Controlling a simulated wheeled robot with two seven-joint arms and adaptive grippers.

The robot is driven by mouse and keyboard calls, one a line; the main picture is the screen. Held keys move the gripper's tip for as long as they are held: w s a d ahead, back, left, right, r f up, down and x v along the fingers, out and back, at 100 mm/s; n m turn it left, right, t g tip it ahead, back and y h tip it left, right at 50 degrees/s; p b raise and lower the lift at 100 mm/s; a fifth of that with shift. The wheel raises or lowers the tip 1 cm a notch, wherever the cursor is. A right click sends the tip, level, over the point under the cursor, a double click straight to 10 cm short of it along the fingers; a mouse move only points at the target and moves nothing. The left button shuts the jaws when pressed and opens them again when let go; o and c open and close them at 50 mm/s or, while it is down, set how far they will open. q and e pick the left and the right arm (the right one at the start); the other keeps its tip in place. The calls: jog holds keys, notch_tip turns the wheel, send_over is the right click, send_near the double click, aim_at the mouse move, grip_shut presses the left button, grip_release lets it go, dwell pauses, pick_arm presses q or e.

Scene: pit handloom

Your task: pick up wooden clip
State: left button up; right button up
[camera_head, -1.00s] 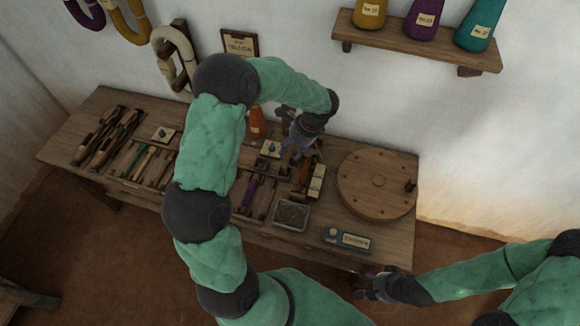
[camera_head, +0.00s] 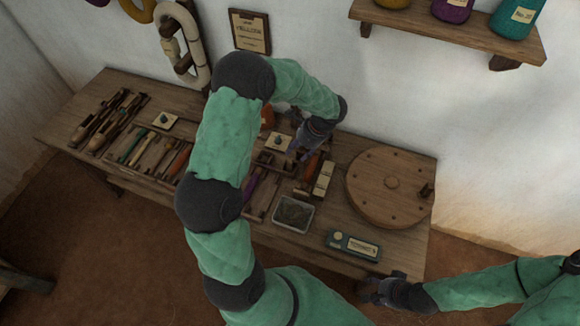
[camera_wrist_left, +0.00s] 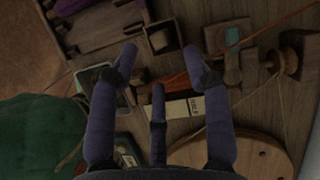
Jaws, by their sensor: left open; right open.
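My left gripper (camera_head: 300,152) is open and low over the middle of the bench, beside an orange-handled tool. In the left wrist view its spread fingers (camera_wrist_left: 160,62) have nothing held between them. A small brown wooden piece (camera_wrist_left: 232,68), perhaps the wooden clip, lies just right of the right-hand finger. A wooden block with a dark opening (camera_wrist_left: 162,38) lies beyond the fingertips. I cannot tell for certain which piece is the clip. My right gripper (camera_head: 372,290) is open and empty by the front edge of the bench, away from these pieces.
The wooden bench (camera_head: 395,240) carries a round wooden disc (camera_head: 375,192), a metal tray (camera_head: 293,213), a teal box (camera_head: 353,246) and several tools at left. A shelf (camera_head: 450,32) with yarn cones hangs above. My left arm hides part of the bench.

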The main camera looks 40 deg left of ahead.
aim_at(290, 160)
pick_arm(q)
jog(key=b+x, duration=0.2)
jog(key=x, duration=0.3)
jog(key=shift+d+f+b, duration=0.1)
jog(key=shift+f+b, duration=0.1)
jog(key=shift+b, duration=0.2)
jog(key=shift+s+f, duration=0.1)
jog(key=shift+f, duration=0.25)
jog(key=shift+r, duration=0.1)
jog(key=c, duration=0.8)
